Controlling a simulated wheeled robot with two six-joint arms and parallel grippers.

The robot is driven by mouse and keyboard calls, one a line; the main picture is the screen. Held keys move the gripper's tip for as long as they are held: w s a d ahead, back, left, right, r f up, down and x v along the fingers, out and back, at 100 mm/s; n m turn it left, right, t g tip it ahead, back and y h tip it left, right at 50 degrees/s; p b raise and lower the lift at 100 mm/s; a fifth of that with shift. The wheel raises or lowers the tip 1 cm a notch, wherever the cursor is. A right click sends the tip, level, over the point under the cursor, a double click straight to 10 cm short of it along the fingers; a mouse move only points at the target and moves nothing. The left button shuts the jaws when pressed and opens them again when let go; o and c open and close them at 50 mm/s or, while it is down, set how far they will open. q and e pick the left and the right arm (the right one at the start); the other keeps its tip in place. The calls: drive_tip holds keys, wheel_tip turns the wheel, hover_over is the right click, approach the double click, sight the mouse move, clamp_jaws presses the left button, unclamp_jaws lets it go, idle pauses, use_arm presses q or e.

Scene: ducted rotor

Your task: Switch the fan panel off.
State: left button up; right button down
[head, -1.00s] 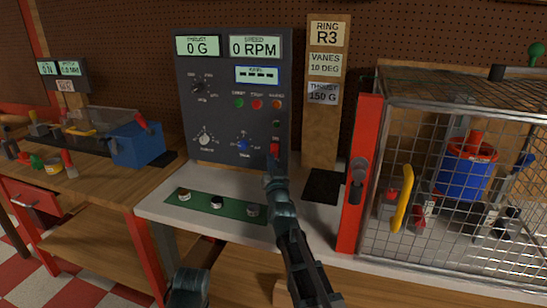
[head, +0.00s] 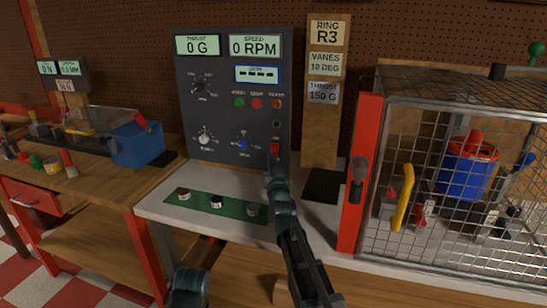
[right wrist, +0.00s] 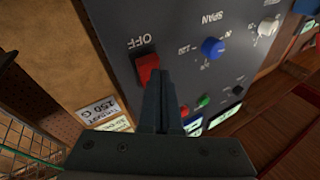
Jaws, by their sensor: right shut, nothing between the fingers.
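The fan panel (head: 220,125) is a dark upright box with knobs, small coloured buttons and lit displays reading 0 G and 0 RPM. Its red rocker switch (head: 274,149) sits at the lower right. In the right wrist view the red switch (right wrist: 147,68) shows close up, with the word OFF upside down beside it. My right gripper (head: 273,164) is at the panel just below the switch. In the right wrist view its closed fingers (right wrist: 168,80) are right beside the switch, holding nothing; I cannot tell whether they touch it.
A wire-mesh cage (head: 450,200) with a red post stands at the right, a blue ducted rotor (head: 466,172) inside. A green strip (head: 233,209) with several knobs lies on the bench before the panel. A blue box (head: 137,146) is at the left. A wooden label post (head: 321,135) stands beside the panel.

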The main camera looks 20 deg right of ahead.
drive_tip(key=shift+w+d+f, duration=0.15)
drive_tip(key=shift+w+d, duration=0.15)
drive_tip(key=shift+w, duration=0.05)
idle(0.9)
drive_tip(key=shift+s+a, duration=0.1)
idle(0.3)
drive_tip(key=shift+s+a+r, duration=0.25)
drive_tip(key=shift+s+a, duration=0.1)
drive_tip(key=shift+s, duration=0.15)
drive_tip(key=shift+s+a+r+p, duration=0.35)
drive_tip(key=shift+s+a+p, duration=0.1)
drive_tip(key=shift+s, duration=0.2)
drive_tip(key=shift+s+a+r+p, duration=0.3)
drive_tip(key=shift+s+a+r, duration=0.1)
drive_tip(key=shift+s, duration=0.2)
drive_tip(key=shift+s+a+r+p, duration=0.35)
drive_tip(key=shift+s+a+p, duration=0.1)
drive_tip(key=shift+s, duration=0.2)
drive_tip(key=shift+f, duration=0.1)
